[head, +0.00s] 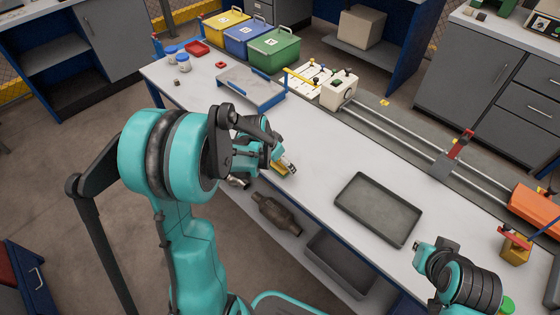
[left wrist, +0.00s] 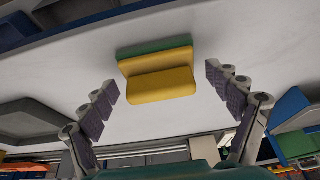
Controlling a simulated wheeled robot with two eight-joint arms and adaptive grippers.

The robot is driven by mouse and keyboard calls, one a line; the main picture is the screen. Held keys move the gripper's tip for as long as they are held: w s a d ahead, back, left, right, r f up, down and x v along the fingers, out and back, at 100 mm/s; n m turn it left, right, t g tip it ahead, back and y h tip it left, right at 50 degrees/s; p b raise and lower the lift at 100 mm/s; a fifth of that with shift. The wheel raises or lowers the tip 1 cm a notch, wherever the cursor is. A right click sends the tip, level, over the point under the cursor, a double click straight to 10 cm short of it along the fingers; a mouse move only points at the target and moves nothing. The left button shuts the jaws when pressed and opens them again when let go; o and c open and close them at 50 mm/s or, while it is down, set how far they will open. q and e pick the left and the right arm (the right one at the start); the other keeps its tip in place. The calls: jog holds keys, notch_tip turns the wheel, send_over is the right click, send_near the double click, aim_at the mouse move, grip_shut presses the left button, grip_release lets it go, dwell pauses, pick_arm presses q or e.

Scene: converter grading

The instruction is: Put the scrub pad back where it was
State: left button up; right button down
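The scrub pad (left wrist: 160,85), yellow with a green layer, lies on the white bench top in the left wrist view. It sits ahead of and between the spread fingers of my left gripper (left wrist: 170,105), with clear gaps on both sides. In the head view a yellow bit of the pad (head: 288,169) shows at the bench's front edge, partly hidden by my left gripper (head: 280,160). The left gripper is open and empty. My right gripper (head: 432,250) is over the bench at lower right; its fingers are too small to judge.
A dark empty tray (head: 377,208) lies right of the pad. A blue-edged grey tray (head: 250,86), a white fixture (head: 339,89) and yellow, blue and green bins (head: 274,49) stand farther back. A rail (head: 405,133) runs along the back. Bench between pad and fixture is clear.

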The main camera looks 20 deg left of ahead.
pick_arm(q)
jog(key=shift+r, duration=0.25)
jog(key=p+v, duration=0.5)
jog(key=v, duration=0.7)
jog(key=s+d+r+n+t, duration=0.1)
jog(key=s+d+r+n, duration=0.1)
jog(key=s+d, duration=0.3)
jog(key=s+d+r+n+t+y, duration=0.1)
jog(key=s+d+r, duration=0.3)
jog(key=s, duration=0.5)
jog(key=shift+d+r+n+t, duration=0.35)
jog(key=shift+r+n+t, duration=0.05)
